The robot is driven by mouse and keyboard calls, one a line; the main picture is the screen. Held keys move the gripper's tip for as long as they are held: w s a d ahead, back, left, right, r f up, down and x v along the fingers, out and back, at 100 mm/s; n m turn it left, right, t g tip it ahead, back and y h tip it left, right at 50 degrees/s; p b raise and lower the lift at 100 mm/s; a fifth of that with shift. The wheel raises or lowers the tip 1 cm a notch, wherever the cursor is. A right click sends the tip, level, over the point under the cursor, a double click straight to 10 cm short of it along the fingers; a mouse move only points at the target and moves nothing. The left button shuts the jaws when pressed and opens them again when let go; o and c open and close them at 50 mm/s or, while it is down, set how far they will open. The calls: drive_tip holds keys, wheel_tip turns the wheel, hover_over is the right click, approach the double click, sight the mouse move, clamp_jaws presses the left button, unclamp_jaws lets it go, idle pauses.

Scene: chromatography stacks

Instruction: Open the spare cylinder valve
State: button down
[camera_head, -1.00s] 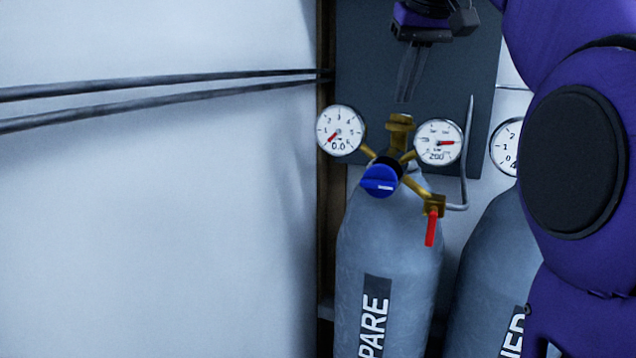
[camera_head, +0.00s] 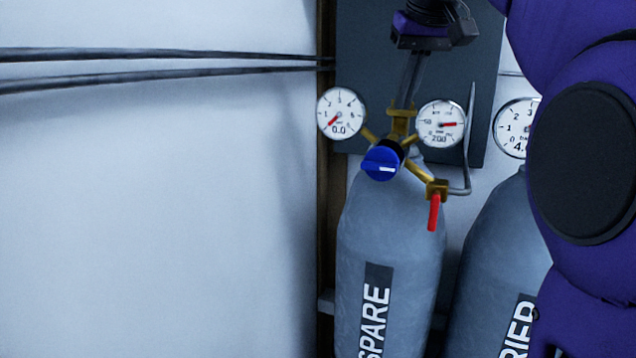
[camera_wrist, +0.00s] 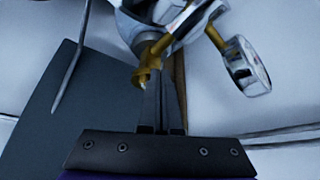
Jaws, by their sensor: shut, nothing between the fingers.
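The spare cylinder (camera_head: 395,245) stands upright, grey, with a black SPARE label. On its top are a brass valve and regulator (camera_head: 397,125), a blue knob (camera_head: 381,164), and a red lever (camera_head: 434,212) hanging down at the right outlet. The left gauge (camera_head: 341,113) reads 0.0 and the right gauge (camera_head: 441,124) about 200. My gripper (camera_head: 404,100) points down from above, fingers shut and empty, with the tips at or just behind the brass top. In the wrist view, the fingers (camera_wrist: 161,85) reach toward the brass fitting (camera_wrist: 149,62); contact is unclear.
A second cylinder (camera_head: 492,270) with its own gauge (camera_head: 514,127) stands close on the right, partly hidden by my arm. A dark panel (camera_head: 365,60) is behind the valve. Two dark pipes (camera_head: 160,61) run along the pale left wall.

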drive_tip(key=shift+w+d+p, duration=0.15)
drive_tip(key=shift+w+p, duration=0.3)
drive_tip(key=shift+w, duration=0.05)
idle(0.5)
drive_tip(key=shift+d+r+p, duration=0.1)
drive_tip(key=shift+d+p, duration=0.55)
drive_tip(key=shift+p, duration=0.3)
drive_tip(key=shift+w+d, duration=0.1)
drive_tip(key=shift+d, duration=0.5)
idle(0.4)
approach(414, 114)
drive_tip(key=shift+w+r, duration=0.55)
drive_tip(key=shift+w, duration=0.6)
